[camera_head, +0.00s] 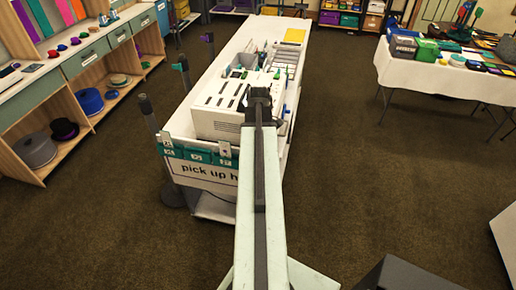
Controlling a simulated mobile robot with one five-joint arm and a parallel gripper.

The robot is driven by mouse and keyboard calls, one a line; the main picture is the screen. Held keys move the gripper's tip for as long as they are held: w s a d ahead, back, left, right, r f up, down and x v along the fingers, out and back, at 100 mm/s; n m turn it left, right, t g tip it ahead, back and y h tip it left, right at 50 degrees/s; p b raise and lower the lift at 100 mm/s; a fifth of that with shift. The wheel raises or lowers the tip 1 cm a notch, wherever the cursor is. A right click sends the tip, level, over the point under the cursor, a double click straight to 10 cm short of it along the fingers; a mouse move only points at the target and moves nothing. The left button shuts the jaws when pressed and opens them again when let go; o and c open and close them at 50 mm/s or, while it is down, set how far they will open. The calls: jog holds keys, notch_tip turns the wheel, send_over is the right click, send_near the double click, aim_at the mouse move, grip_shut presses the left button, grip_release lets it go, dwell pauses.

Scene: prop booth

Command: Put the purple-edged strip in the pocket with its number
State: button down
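A row of teal pockets (197,157) hangs on the front end of the white counter, above the words "pick up h...", which my arm partly covers. Small white pieces stick up from the pockets, one at the left end (167,140) and one near my arm (224,148). Their numbers and edge colours are too small to read. I cannot make out a purple-edged strip. My gripper (259,94) is at the far end of my arm, over the right side of a white slotted box (216,108) on the counter. Its fingers are too dark and small to judge.
Small coloured items crowd the counter behind the box. Dark posts (148,120) stand along its left side. Shelves (60,95) line the left, and a white-clothed table (430,75) with goods stands at right. The brown carpet (390,185) between is clear.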

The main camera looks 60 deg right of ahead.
jog(key=shift+f+b, duration=0.3)
jog(key=shift+f, duration=0.15)
jog(key=c, duration=1.6)
grip_release()
notch_tip(320, 180, up, 8)
jog(key=p, duration=0.8)
jog(key=shift+f, duration=0.1)
